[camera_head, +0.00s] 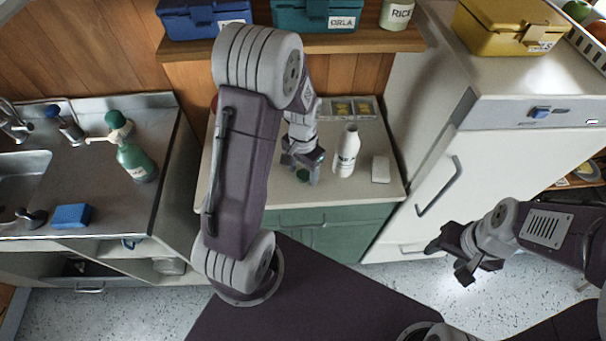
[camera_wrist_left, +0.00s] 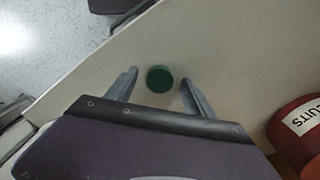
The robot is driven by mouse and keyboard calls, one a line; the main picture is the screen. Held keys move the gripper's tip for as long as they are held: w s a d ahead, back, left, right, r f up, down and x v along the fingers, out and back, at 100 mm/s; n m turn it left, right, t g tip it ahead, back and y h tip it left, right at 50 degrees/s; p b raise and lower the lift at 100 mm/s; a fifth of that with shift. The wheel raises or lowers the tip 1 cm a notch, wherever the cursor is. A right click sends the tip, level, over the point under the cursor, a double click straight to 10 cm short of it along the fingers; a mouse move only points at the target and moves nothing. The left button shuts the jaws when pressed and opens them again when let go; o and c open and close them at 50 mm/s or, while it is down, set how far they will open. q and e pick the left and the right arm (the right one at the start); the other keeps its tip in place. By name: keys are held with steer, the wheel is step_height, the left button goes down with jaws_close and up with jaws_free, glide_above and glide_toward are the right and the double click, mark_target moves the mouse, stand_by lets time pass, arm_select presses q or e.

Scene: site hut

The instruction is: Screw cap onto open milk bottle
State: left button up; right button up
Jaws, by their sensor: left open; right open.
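The open white milk bottle (camera_head: 347,152) stands upright on the counter above the green cabinet. The green cap (camera_head: 302,175) lies on the same counter to the left of the bottle. In the left wrist view the cap (camera_wrist_left: 160,79) lies between the two spread fingers, with a gap on each side. My left gripper (camera_head: 304,166) is open and empty, pointing down over the cap. It also shows in the left wrist view (camera_wrist_left: 158,84). My right gripper (camera_head: 457,262) is open and empty, in front of the white fridge, away from the bottle.
A small white block (camera_head: 380,169) lies right of the bottle. A red tin (camera_wrist_left: 298,132) stands nearby in the left wrist view. A shelf (camera_head: 360,43) with lunch boxes hangs above. The fridge (camera_head: 480,180) borders the counter on the right.

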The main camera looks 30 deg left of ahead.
mark_target(303, 174)
arm_select(q)
jaws_close()
step_height(303, 174, up, 10)
steer(key=shift+p, duration=0.45)
